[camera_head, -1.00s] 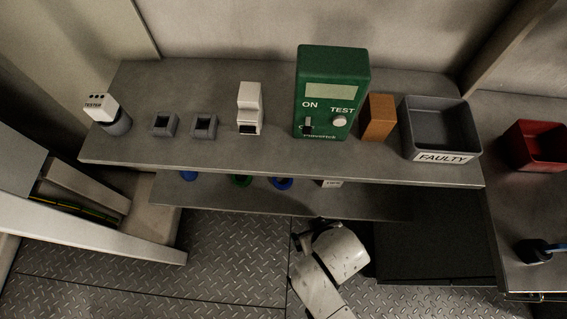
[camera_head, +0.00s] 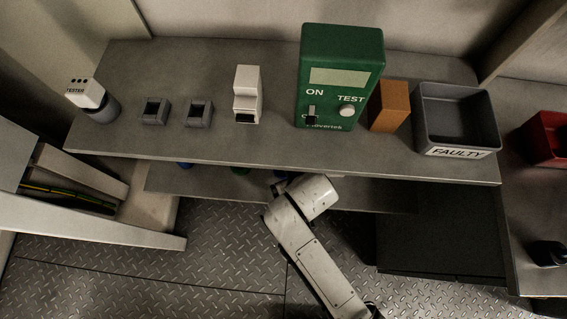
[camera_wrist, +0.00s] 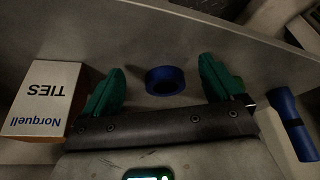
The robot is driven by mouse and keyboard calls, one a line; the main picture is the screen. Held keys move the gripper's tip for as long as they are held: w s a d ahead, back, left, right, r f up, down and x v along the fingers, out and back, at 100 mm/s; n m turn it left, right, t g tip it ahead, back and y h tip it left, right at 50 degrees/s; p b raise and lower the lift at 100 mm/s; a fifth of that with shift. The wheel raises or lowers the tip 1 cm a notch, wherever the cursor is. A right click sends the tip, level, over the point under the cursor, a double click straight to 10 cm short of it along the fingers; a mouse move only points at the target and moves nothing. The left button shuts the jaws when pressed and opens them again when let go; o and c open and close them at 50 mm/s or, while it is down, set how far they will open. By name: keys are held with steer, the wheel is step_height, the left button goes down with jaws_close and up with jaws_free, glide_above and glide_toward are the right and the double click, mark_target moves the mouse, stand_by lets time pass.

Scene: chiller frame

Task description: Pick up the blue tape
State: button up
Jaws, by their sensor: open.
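The blue tape (camera_wrist: 165,80) is a dark blue ring lying on the lower shelf, in the middle of the wrist view. My gripper (camera_wrist: 160,69) is open, with one green finger on each side of the tape as seen in this view. Gaps show between the tape and both fingers, and I see no contact. In the head view my gripper is hidden under the upper shelf.
A white and brown TIES box (camera_wrist: 42,98) stands close to the left finger. A blue cylinder (camera_wrist: 292,122) lies right of the gripper. The upper shelf (camera_head: 220,142) overhangs the lower shelf (camera_head: 365,194). A green tester (camera_head: 340,75) and a FAULTY bin (camera_head: 457,152) stand on top.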

steer(key=w, duration=0.1)
steer(key=w+a, duration=0.1)
steer(key=w, duration=0.1)
steer(key=shift+w+a+b, duration=0.3)
steer(key=shift+w+a, duration=0.05)
steer(key=shift+a, duration=0.05)
steer(key=shift+w+a+f, duration=0.1)
steer(key=shift+w+f, duration=0.2)
steer(key=shift+f, duration=0.3)
steer(key=c, duration=1.1)
steer(key=shift+r, duration=0.15)
steer(key=shift+c, duration=0.2)
